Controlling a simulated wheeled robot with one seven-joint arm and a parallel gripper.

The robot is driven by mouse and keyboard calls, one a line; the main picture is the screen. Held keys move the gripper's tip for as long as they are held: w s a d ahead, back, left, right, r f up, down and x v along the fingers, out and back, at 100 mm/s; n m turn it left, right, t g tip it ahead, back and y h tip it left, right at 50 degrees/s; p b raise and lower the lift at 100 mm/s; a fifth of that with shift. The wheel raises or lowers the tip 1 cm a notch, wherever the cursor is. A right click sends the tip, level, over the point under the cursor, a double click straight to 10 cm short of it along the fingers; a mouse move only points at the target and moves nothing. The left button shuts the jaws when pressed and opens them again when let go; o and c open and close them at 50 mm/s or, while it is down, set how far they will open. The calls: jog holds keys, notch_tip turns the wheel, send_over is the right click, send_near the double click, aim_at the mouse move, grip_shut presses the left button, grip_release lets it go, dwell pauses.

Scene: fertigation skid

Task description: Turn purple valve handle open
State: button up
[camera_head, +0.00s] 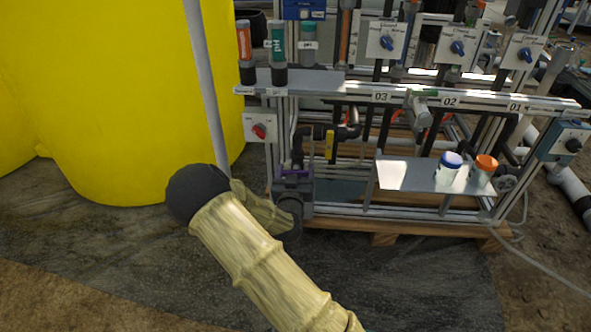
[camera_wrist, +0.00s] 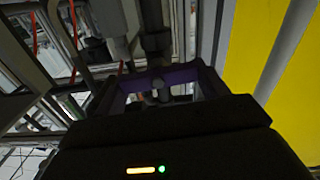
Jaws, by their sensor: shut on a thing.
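The purple valve handle (camera_head: 291,173) shows as a thin purple strip at the lower left of the skid, below black piping. In the wrist view the purple handle (camera_wrist: 182,75) spans the space just beyond my gripper's dark body. My gripper (camera_head: 294,188) is at the valve in the head view, partly hidden by my own wrist. In the wrist view my gripper (camera_wrist: 158,92) is shut on the handle. The exact finger contact is dark and hard to make out. The valve body is mostly hidden behind my gripper.
A large yellow tank (camera_head: 100,90) stands to the left, with a grey pole (camera_head: 205,90) between it and the skid. A metal shelf (camera_head: 405,175) to the right holds a blue-lidded jar (camera_head: 448,168) and an orange-lidded jar (camera_head: 482,171). A red knob (camera_head: 259,131) sits above the valve.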

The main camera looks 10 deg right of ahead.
jog(key=n+p, duration=0.3)
jog(key=p, duration=0.1)
jog(key=shift+a+r+n, duration=0.15)
jog(key=shift+a+n, duration=0.05)
jog(key=shift+n, duration=0.2)
jog(key=n+p, duration=0.3)
jog(key=n, duration=0.1)
jog(key=shift+a+n+p, duration=0.15)
jog(key=shift+n+p, duration=0.15)
jog(key=shift+p, duration=0.1)
jog(key=n+p, duration=0.1)
jog(key=n, duration=0.1)
jog(key=n+p, duration=0.1)
jog(key=n, duration=0.1)
jog(key=shift+w+a+f+n, duration=0.1)
jog(key=shift+f+n, duration=0.2)
jog(key=shift+f, duration=0.1)
jog(key=shift+f+n+p, duration=0.15)
jog(key=shift+n+p, duration=0.25)
jog(key=shift+n, duration=0.65)
jog(key=shift+f+n+p, duration=0.1)
jog(key=shift+n+p, duration=0.3)
jog(key=shift+n, duration=0.65)
jog(key=o, duration=1)
jog(key=p+v, duration=0.5)
jog(key=v, duration=1.2)
jog(key=shift+s+r+p, duration=0.1)
jog(key=shift+s+p, duration=0.1)
jog(key=shift+p, duration=0.1)
